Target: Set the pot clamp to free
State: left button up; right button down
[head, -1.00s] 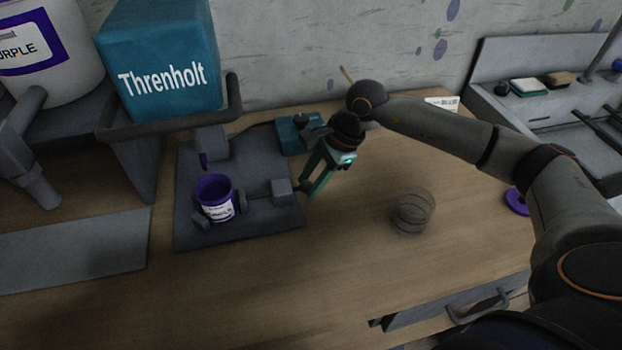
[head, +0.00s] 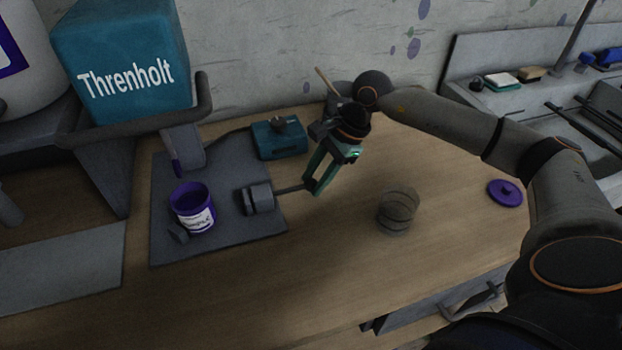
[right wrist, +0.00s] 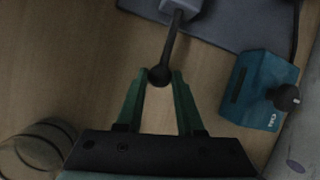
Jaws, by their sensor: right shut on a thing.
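The purple pot (head: 193,210) with a white label stands upright on the dark grey mat. The grey pot clamp (head: 258,198) is to its right, its jaw drawn back against its block with a gap to the pot. A thin dark rod (head: 290,189) runs right from the block to a round knob. My right gripper (head: 313,187) is shut on the clamp's knob. In the right wrist view the dark knob (right wrist: 160,76) sits between the green fingertips, with the rod (right wrist: 171,42) leading up to the block. My left gripper is not in view.
A teal box with a dial (head: 279,138) stands behind the clamp. A glassy ringed cylinder (head: 398,211) and a purple lid (head: 505,193) are to the right. The teal Threnholt container (head: 125,60) and a nozzle (head: 183,148) stand left. The front table is clear.

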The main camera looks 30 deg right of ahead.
jog(key=c, duration=0.6)
grip_release()
jog(key=shift+s+d, duration=0.1)
jog(key=shift+d, duration=0.25)
jog(key=shift+o, duration=0.3)
jog(key=shift+a, duration=0.1)
jog(key=shift+r, duration=0.1)
jog(key=v, duration=1.2)
jog(key=shift+r, duration=0.15)
